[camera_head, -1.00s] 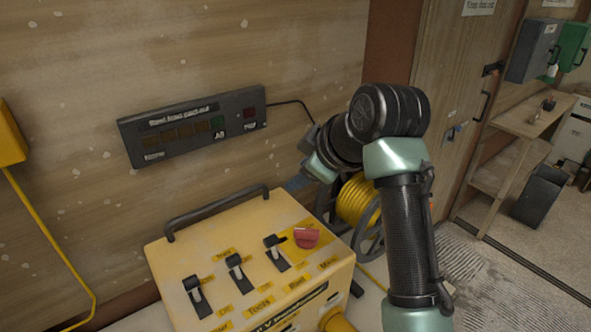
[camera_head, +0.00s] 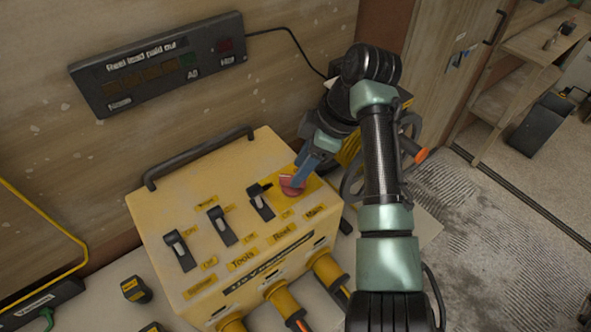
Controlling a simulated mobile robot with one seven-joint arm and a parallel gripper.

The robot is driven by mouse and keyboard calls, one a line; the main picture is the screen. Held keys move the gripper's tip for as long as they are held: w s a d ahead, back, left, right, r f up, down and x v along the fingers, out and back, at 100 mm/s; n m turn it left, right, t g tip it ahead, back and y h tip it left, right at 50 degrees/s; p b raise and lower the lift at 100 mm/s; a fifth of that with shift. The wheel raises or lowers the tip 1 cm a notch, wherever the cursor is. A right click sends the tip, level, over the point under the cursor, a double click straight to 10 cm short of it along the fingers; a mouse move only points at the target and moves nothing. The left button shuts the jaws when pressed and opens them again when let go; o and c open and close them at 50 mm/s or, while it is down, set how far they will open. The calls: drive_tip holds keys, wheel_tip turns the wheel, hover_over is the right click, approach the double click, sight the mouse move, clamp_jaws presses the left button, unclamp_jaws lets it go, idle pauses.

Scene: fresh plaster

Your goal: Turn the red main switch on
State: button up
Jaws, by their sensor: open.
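The red main switch (camera_head: 291,185) is a rotary knob on the sloped top of the yellow power box (camera_head: 190,203), at its right end above the label "Main". My gripper (camera_head: 303,173) is at the knob's upper right, its blue-grey fingers reaching down to it. The fingers overlap part of the knob in the picture; I cannot tell whether they touch it. The gripper is open. Three black toggle switches, labelled Reel (camera_head: 262,201), Tools (camera_head: 222,226) and another (camera_head: 180,250), stand left of the knob.
A black carry handle (camera_head: 198,158) rises behind the switches. Yellow plugs (camera_head: 328,270) stick out of the box front. A dark display panel (camera_head: 158,65) hangs on the wall above. A cable reel (camera_head: 352,165) stands behind my arm.

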drive_tip(key=shift+x, duration=1.35)
clamp_jaws()
